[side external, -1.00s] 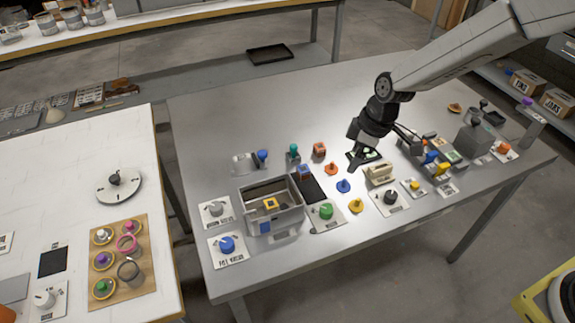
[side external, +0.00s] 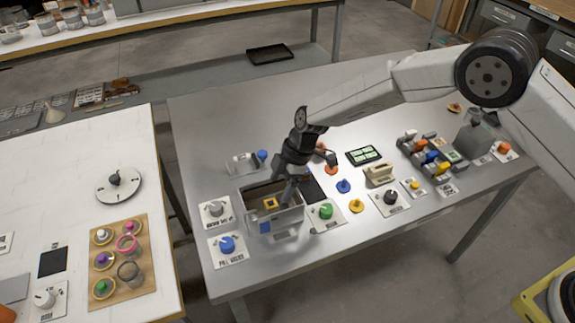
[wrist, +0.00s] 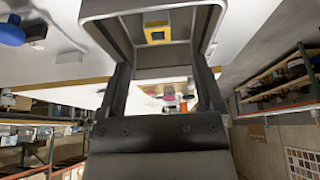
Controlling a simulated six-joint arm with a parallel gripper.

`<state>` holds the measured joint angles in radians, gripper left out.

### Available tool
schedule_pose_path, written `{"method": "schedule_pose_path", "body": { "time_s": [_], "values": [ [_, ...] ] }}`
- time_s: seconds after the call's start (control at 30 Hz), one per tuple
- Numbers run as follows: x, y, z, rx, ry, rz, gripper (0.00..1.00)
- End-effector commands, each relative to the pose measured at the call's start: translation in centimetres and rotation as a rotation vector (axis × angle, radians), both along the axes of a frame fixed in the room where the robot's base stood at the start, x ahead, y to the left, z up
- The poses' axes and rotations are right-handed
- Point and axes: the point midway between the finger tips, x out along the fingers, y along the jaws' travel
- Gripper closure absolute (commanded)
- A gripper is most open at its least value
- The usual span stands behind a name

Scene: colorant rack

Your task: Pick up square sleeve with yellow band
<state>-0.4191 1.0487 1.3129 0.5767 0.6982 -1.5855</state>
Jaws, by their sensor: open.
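The square sleeve with the yellow band (side external: 270,203) sits inside an open grey bin (side external: 258,228) on the metal table. In the wrist view the sleeve (wrist: 157,28) is at the top centre, with a yellow face and a dark square middle, framed by the bin walls (wrist: 216,25). My gripper (side external: 310,177) is at the right side of the bin, tilted, with its fingers spread. In the wrist view my gripper (wrist: 160,70) shows its two fingers apart with nothing between them. The sleeve is apart from the fingers. The arm hides part of the bin's back right.
A green knob (side external: 326,211) and a black pad (side external: 314,190) lie right of the bin. A blue knob (side external: 227,244) and a grey knob (side external: 215,208) stand left of it.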

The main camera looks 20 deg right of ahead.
Motion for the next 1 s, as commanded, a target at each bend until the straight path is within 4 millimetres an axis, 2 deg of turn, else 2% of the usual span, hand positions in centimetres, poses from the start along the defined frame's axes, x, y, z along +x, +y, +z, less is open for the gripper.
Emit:
{"method": "schedule_pose_path", "body": {
  "time_s": [0.3,0.67,1.0],
  "values": [
    [0.0,0.8,-2.1,-0.001,0.001,-0.002,0.15],
    [0.0,1.1,-2.7,-0.001,0.001,-0.002,0.15],
    [0.2,2.2,-5.6,-0.002,0.002,-0.001,0.15]
  ]
}}
